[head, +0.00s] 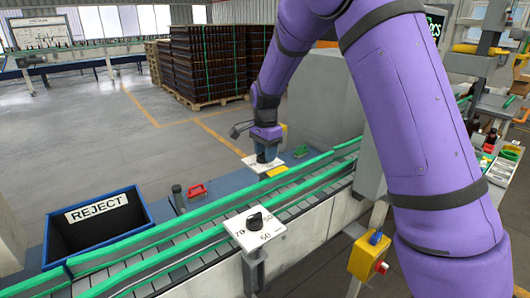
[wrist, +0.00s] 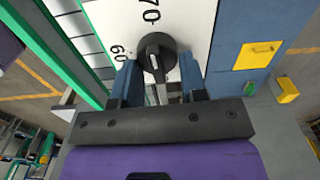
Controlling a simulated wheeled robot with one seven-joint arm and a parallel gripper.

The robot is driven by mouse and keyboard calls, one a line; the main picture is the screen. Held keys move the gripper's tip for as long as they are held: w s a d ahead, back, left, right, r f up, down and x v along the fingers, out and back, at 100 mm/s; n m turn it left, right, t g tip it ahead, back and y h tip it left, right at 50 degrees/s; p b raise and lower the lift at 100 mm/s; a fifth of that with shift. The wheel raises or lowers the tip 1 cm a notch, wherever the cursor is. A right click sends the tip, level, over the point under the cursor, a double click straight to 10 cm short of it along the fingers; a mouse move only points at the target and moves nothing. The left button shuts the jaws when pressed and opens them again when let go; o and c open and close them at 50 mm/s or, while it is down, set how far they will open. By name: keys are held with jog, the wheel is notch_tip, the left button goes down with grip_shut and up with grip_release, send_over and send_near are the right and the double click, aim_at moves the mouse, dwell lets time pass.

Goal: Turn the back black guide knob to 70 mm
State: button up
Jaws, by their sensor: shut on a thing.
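The back black guide knob (wrist: 155,48) sits on a white dial plate (wrist: 187,22) in the wrist view. The marks 70 and 60 show on the plate, 70 at the top and 60 at the left. My gripper (wrist: 160,82) is shut on the knob, with one blue-grey finger on each side of its lower part. A pale line shows on the knob, but I cannot tell which mark it indicates. In the head view my gripper (head: 266,153) reaches down over the back dial plate (head: 250,163), hiding most of the knob.
A front black knob (head: 254,221) stands on its own white plate this side of the conveyor (head: 290,192). Green guide rails (head: 205,213) run along the belt. A red handle (head: 197,190) and the blue REJECT bin (head: 97,240) lie left of my gripper.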

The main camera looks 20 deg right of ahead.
jog(key=shift+m, duration=0.3)
jog(key=o, duration=0.9)
notch_tip(320, 180, up, 11)
jog(key=shift+f, duration=0.1)
dwell(0.5)
